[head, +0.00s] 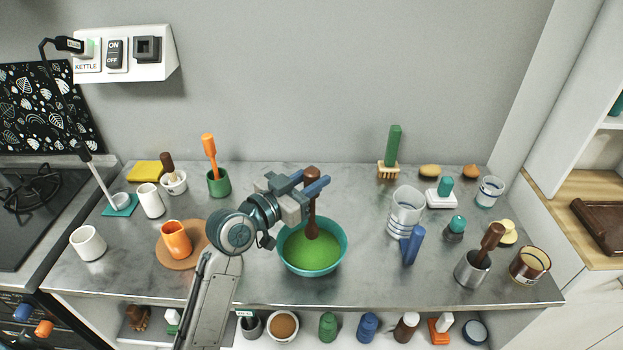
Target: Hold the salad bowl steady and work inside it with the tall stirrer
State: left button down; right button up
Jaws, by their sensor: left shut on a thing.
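The salad bowl (282,262) is teal and stands near the front middle of the counter, with a green filling inside. The tall stirrer (312,222) is dark brown with a rounded top and stands nearly upright, its lower end in the green filling. My left gripper (305,185), with blue fingers, is shut on the upper shaft of the stirrer, above the bowl. The stirrer's tip is hidden in the filling. My right gripper is not in view, and no gripper touches the bowl.
A clear glass (405,212) and a blue upright object (412,246) stand right of the bowl. An orange mug (176,240) on a round brown board (200,236) stands left. A metal cup (472,270) is further right. Counter is clear just behind the bowl.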

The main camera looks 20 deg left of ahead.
aim_at(311, 171)
pick_arm(q)
jog(key=shift+r, duration=0.1)
jog(key=shift+r+p, duration=0.3)
jog(key=shift+p, duration=0.05)
notch_tip(311, 171, up, 4)
jog(key=p, duration=0.3)
jog(key=shift+f, duration=0.1)
